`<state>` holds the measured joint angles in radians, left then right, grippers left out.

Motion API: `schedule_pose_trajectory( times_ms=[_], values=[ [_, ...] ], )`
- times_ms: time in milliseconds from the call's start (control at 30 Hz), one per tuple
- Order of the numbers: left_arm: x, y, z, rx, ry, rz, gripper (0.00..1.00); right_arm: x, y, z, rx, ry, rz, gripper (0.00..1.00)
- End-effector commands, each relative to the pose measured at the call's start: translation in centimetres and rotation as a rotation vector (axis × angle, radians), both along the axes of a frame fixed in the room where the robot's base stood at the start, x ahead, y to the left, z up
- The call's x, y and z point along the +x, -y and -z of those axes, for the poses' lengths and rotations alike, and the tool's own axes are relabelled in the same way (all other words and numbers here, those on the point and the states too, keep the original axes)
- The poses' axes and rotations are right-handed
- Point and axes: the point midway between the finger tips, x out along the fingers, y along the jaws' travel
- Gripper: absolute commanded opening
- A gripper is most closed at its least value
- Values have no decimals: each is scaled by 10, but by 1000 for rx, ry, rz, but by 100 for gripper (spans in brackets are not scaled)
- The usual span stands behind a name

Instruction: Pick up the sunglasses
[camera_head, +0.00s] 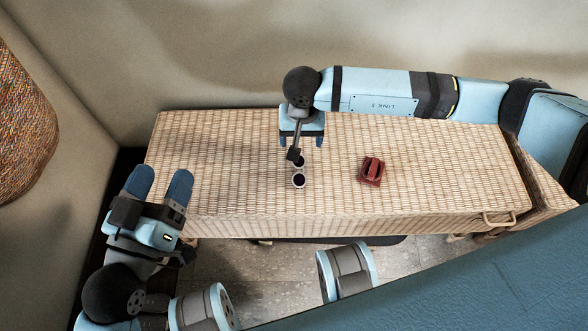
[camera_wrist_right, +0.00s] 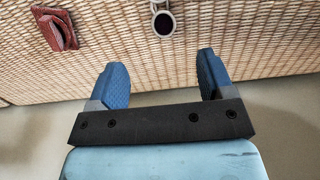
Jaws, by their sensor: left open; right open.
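The sunglasses (camera_head: 298,179) lie on the woven bench top, with a dark round lens showing. Part of them is hidden behind my right wrist in the head view. In the right wrist view one lens of the sunglasses (camera_wrist_right: 163,21) shows at the top edge, cut off by the frame. My right gripper (camera_head: 301,143) is open and empty above the bench, on the wall side of the sunglasses. Its two blue fingers (camera_wrist_right: 160,72) are apart, with the lens beyond their tips. My left gripper (camera_head: 161,177) is open and empty at the bench's left end.
A dark red folded item (camera_head: 371,171), perhaps a wallet, lies to the right of the sunglasses; it also shows in the right wrist view (camera_wrist_right: 55,31). The woven bench (camera_head: 235,150) is otherwise clear. A wall runs behind it. A woven basket (camera_head: 25,125) is at far left.

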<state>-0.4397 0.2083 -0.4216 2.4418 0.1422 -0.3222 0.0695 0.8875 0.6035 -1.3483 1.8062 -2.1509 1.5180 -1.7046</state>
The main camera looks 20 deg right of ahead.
Motion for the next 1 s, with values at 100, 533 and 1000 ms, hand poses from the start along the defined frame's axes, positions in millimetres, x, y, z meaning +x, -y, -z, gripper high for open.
schedule_pose_trajectory(
  times_ms=[100, 533, 1000],
  values=[
    [0, 1, 10, 10, -17, 6, 68, -1, 0, 20, -1, -3, -5, 74],
    [0, 3, 39, 58, -107, 39, 68, -1, 0, 84, -1, -1, -3, 74],
    [6, 0, 60, 132, -93, 52, 68, -4, -5, 136, 1, -2, -2, 74]
  ],
)
